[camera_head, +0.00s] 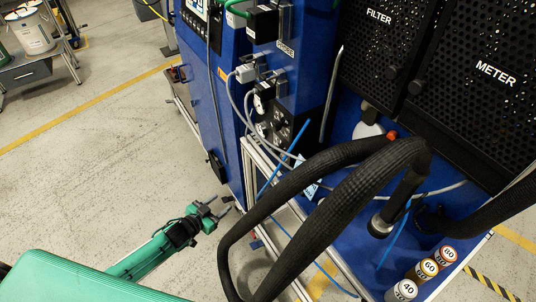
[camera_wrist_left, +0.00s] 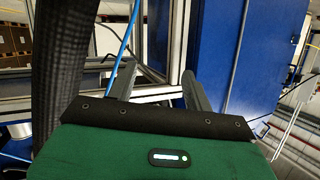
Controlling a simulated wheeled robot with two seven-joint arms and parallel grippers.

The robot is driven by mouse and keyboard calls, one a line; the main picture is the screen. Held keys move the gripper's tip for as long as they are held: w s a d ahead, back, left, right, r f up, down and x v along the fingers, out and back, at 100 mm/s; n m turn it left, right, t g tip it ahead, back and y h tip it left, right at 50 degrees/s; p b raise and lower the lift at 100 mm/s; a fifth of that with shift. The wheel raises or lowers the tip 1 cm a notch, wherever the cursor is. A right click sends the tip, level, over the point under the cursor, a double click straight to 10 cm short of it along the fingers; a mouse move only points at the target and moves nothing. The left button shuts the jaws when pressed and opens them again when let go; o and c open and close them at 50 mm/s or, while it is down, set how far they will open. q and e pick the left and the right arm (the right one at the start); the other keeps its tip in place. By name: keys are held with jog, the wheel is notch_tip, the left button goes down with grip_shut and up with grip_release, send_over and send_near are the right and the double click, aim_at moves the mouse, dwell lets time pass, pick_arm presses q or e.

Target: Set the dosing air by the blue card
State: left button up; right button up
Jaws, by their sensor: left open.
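My left gripper (camera_head: 222,206) is open and empty, low in front of the blue machine (camera_head: 205,85) in the head view. Its two fingers also show in the left wrist view (camera_wrist_left: 157,88), pointing at the machine's metal frame and blue panel. A small light-blue and white card (camera_head: 308,188) hangs by the frame behind the black hose, partly hidden. A black panel with small fittings (camera_head: 285,135) sits on the machine's side; its markings are too small to read. My right gripper is not in view.
Thick black hoses (camera_head: 330,185) loop in front of the machine to the right of my gripper. Canisters marked 40, 60 and 80 (camera_head: 428,267) stand at the lower right. Open floor (camera_head: 100,180) lies to the left.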

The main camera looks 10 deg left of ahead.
aim_at(273, 153)
pick_arm(q)
jog(key=w+d+r+m+h, duration=0.1)
jog(key=d+r+m+h, duration=0.15)
jog(key=r, duration=0.65)
jog(key=d+r+m+h, duration=0.1)
jog(key=d+r+h, duration=0.3)
jog(key=r, duration=0.5)
jog(key=shift+t+y, duration=0.25)
jog(key=shift+t, duration=0.05)
jog(key=p+x, duration=0.1)
jog(key=x, duration=0.8)
jog(key=p+x, duration=0.1)
jog(key=x, duration=0.4)
jog(key=shift+w+f+p, duration=0.1)
jog(key=shift+f+p, duration=0.2)
jog(key=c, duration=1)
jog(key=shift+o, duration=0.2)
jog(key=shift+m, duration=0.25)
